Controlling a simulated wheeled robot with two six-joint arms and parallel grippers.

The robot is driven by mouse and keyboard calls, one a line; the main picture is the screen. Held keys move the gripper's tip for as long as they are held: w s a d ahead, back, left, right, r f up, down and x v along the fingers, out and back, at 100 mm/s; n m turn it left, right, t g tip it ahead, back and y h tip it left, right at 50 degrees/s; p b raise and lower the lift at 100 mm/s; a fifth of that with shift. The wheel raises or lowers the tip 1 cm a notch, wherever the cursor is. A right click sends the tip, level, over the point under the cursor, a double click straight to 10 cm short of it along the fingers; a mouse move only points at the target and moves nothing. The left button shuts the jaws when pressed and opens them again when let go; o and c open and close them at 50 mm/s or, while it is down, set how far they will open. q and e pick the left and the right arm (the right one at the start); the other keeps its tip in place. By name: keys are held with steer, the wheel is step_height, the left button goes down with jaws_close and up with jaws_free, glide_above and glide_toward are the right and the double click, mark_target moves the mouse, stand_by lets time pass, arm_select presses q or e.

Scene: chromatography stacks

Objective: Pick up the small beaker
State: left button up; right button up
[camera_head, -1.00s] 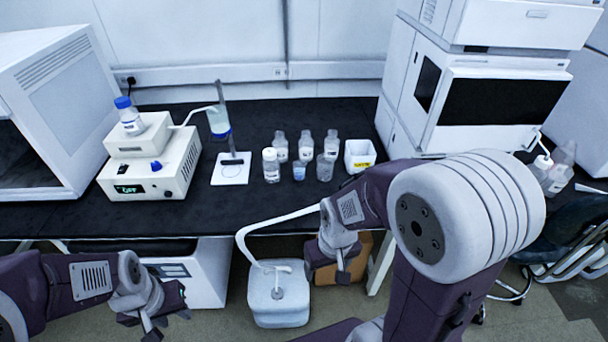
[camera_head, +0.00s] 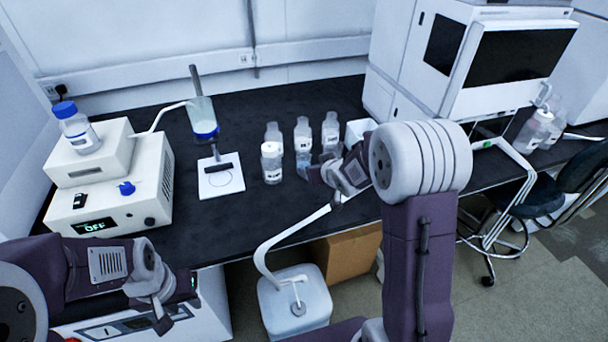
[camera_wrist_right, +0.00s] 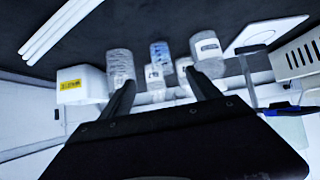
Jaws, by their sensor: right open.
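The small beaker (camera_head: 303,167), clear with a blue patch, stands on the black bench beside a white-capped bottle (camera_head: 271,162). In the right wrist view the small beaker (camera_wrist_right: 160,53) lies ahead of the fingers, roughly between their lines. A larger clear beaker (camera_wrist_right: 120,66) stands beside it and is mostly hidden by my right gripper in the head view. My right gripper (camera_wrist_right: 160,80) is open, with nothing seen held between its fingers. In the head view my right gripper (camera_head: 325,183) is over the bench's front part, close to the glassware. My left gripper (camera_head: 165,315) is low at the bench's front left; its jaw state is unclear.
Several clear bottles (camera_head: 303,135) stand behind the small beaker. A white tub (camera_wrist_right: 82,86) with a yellow label is to their right in the head view. A stirrer plate with a stand (camera_head: 220,180) is on the left. Bare bench (camera_head: 250,222) lies in front.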

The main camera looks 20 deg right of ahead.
mark_target(301, 158)
steer(key=w+f+b, duration=0.1)
steer(key=w+f, duration=0.1)
steer(key=w+f+t+b, duration=0.1)
steer(key=w+b, duration=0.1)
steer(key=w+d+f+n+t+y+b, duration=0.1)
steer(key=w+f+b, duration=0.1)
steer(key=shift+w+f, duration=0.1)
steer(key=shift+f, duration=0.2)
steer(key=shift+w+t, duration=0.3)
steer(key=shift+r+y, duration=0.2)
steer(key=shift+y, duration=0.1)
steer(key=x, duration=0.4)
steer(key=shift+r, duration=0.1)
steer(key=x, duration=0.1)
steer(key=b+x, duration=0.1)
steer(key=x, duration=0.3)
steer(key=shift+a, duration=0.4)
arm_select(q)
step_height(301, 158, down, 8)
arm_select(e)
steer(key=shift+r, duration=0.15)
arm_select(q)
steer(key=shift+w, duration=0.1)
arm_select(e)
steer(key=c, duration=1.5)
